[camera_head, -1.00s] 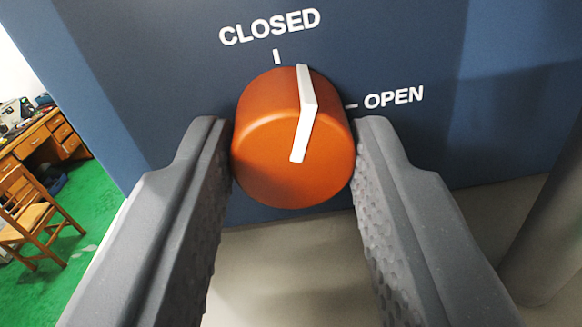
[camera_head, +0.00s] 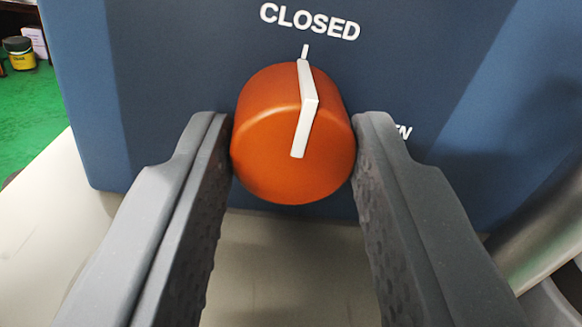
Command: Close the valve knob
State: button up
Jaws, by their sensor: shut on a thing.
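The orange valve knob (camera_head: 270,135) is in the middle of the view, on a dark blue panel (camera_head: 160,60). Its white pointer (camera_head: 307,105) points up at the white tick just below the word CLOSED (camera_head: 310,22). My gripper (camera_head: 293,145) is shut on the knob, one grey finger touching its left side and the other its right side. The right finger hides most of the OPEN label, and only its last letters (camera_head: 404,131) show.
A pale surface (camera_head: 290,265) lies below the panel. A grey cylindrical thing (camera_head: 550,235) stands at the lower right. Green floor (camera_head: 35,110) and a yellow jar (camera_head: 19,52) show at the far left.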

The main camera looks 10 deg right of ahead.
jog(key=o, duration=1)
jog(key=shift+c, duration=0.2)
jog(key=s+b, duration=0.3)
jog(key=s, duration=1)
jog(key=shift+s+f+b, duration=0.15)
jog(key=shift+s+b, duration=0.15)
jog(key=shift+s, duration=0.05)
